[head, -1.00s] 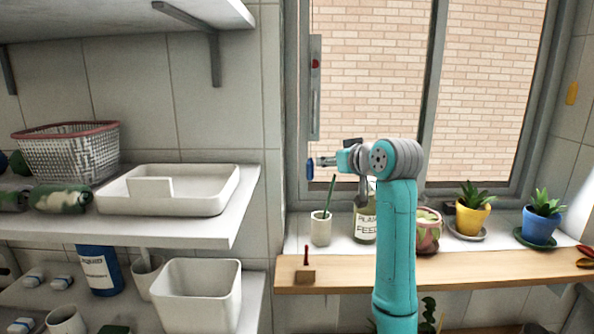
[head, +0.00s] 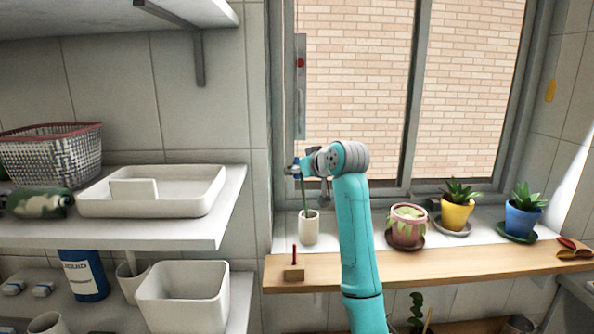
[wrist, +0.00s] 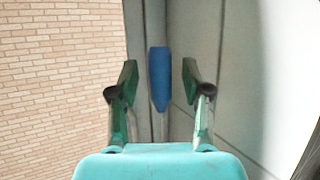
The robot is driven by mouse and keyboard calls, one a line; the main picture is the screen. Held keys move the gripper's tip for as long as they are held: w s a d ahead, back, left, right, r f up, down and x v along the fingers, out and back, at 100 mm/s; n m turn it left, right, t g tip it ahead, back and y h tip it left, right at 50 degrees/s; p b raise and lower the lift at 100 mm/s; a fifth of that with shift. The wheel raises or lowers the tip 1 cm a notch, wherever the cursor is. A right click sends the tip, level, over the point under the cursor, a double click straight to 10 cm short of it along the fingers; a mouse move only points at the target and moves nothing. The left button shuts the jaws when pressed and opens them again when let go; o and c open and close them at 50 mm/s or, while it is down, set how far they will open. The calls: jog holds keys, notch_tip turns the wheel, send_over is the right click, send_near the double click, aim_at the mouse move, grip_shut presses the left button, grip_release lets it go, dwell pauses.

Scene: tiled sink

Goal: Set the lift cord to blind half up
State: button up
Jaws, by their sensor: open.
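My gripper (wrist: 159,82) is open in the wrist view, its two green fingers apart. A blue, pointed, upright piece (wrist: 159,68), perhaps the pull of the lift cord, shows between the fingers, with a gap on each side. I cannot tell how far beyond the fingertips it lies. In the head view my gripper (head: 297,171) points left at the window's left frame, with a small blue patch at its tip. A narrow upright plate with a red mark (head: 300,63) is on that frame above the gripper. No thin cord can be made out.
Below the gripper, a white cup (head: 309,228) with a green stick stands on the sill. Potted plants (head: 457,207) stand to the right. A small wooden block with a red peg (head: 294,270) sits on the wooden ledge. Shelves with a white tray (head: 150,192) fill the left.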

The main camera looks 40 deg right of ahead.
jog(key=shift+w+f, duration=0.15)
jog(key=shift+w, duration=0.25)
grip_shut()
notch_tip(320, 180, up, 18)
jog(key=shift+f, duration=0.2)
dwell(0.3)
grip_release()
jog(key=v, duration=1.2)
